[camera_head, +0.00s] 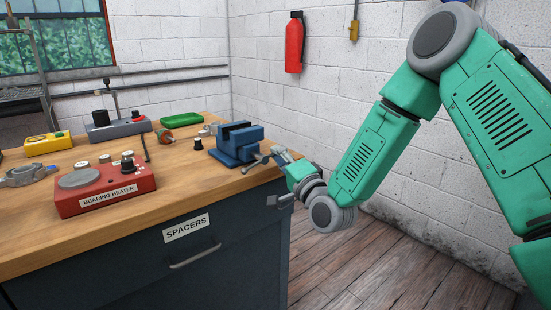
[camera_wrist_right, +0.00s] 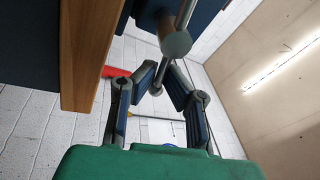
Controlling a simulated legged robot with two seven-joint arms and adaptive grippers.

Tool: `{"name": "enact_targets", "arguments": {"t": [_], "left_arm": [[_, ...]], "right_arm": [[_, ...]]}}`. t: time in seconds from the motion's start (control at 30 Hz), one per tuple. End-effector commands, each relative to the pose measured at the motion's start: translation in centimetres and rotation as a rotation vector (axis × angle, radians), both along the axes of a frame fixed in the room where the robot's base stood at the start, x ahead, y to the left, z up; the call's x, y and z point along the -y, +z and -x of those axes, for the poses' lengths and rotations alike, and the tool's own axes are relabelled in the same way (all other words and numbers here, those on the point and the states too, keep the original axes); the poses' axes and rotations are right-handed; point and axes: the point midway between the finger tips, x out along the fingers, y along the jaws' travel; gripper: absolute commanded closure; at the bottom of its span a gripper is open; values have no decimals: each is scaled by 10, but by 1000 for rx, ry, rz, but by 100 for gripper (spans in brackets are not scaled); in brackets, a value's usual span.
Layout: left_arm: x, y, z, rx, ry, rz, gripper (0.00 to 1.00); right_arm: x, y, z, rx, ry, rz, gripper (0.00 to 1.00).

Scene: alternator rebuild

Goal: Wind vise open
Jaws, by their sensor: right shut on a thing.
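The blue vise (camera_head: 236,148) stands at the right end of the wooden workbench, near its front corner. Its jaws sit at the top with a dark gap between them. Its screw end and bar handle (camera_head: 252,165) stick out toward the bench's right front edge. My right gripper (camera_head: 276,154) is at the handle, shut on it. In the right wrist view the round screw end (camera_wrist_right: 175,42) shows close up. The metal bar runs down from it between the fingers of my right gripper (camera_wrist_right: 163,84). My left gripper is not in view.
The workbench (camera_head: 120,215) holds a red bearing heater (camera_head: 105,187), a yellow device (camera_head: 48,143), a grey device (camera_head: 118,129) and a green tray (camera_head: 181,120). A small black spool (camera_head: 198,144) stands left of the vise. The floor right of the bench is clear.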

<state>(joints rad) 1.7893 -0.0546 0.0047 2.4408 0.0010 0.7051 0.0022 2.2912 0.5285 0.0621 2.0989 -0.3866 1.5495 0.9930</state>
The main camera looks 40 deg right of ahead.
Motion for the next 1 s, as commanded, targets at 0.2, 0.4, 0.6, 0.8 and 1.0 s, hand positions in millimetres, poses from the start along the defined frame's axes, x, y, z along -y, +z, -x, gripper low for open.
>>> {"name": "enact_targets", "arguments": {"t": [0.2,0.4,0.6,0.8,1.0], "left_arm": [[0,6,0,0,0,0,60],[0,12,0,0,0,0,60],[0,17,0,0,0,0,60],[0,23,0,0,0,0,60],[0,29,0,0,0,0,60]], "right_arm": [[2,10,1,18,-10,208,100],[-3,18,1,35,-9,399,100],[-8,25,1,53,-9,589,100],[-16,31,2,69,-6,778,100],[-23,35,2,86,-5,967,100]]}}
